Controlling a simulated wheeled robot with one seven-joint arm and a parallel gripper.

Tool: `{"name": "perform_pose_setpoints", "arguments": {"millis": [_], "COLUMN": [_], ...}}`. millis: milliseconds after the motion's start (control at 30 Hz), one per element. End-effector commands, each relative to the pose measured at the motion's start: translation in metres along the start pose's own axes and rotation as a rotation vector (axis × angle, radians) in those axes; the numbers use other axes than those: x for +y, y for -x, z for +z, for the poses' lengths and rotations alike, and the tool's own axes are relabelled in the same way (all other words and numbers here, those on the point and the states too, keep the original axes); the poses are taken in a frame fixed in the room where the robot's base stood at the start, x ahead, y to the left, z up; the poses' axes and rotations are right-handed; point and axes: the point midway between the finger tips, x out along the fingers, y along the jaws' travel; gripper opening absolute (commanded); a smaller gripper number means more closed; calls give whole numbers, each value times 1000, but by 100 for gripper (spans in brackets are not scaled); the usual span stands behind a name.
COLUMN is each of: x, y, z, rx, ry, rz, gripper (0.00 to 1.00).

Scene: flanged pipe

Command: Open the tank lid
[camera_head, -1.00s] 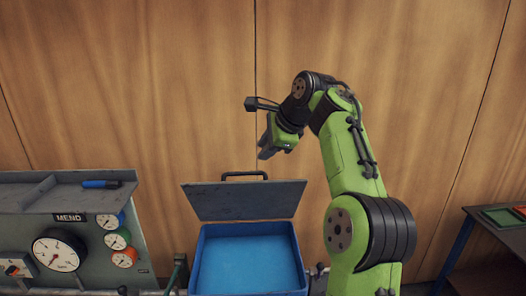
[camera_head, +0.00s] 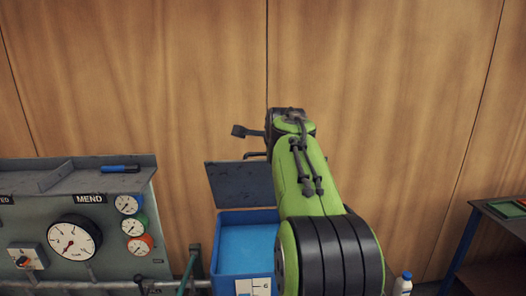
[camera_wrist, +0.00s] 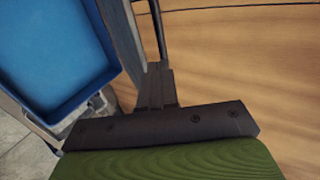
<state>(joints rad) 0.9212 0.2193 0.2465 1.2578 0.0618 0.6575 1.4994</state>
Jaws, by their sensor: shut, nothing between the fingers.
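The blue tank (camera_head: 246,250) stands at the lower middle of the head view, with its blue inside showing. Its grey lid (camera_head: 238,186) stands raised at the back of the tank, and my arm covers its right part. The lid's dark handle (camera_head: 254,155) shows at its top edge. In the wrist view, the tank (camera_wrist: 58,55) is at upper left and the lid (camera_wrist: 122,40) is seen nearly edge-on. My gripper (camera_wrist: 158,72) is shut and empty, close beside the lid and the handle (camera_wrist: 158,22); I cannot tell whether they touch.
A grey gauge panel (camera_head: 105,235) with a blue marker (camera_head: 120,169) on its ledge stands left of the tank. A wooden wall (camera_head: 400,110) is behind. A white bottle (camera_head: 403,284) is at lower right, and a table with a green tray (camera_head: 505,208) at far right.

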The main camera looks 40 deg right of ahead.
Motion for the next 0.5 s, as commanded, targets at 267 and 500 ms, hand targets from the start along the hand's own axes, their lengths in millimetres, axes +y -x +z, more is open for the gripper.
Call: {"name": "perform_pose_setpoints", "arguments": {"millis": [267,500], "x": [-2,-2], "y": [-52,-63], "z": [2,2], "rx": [-4,-3], "ry": [1,1], "rz": [3,0], "gripper": [0,0]}}
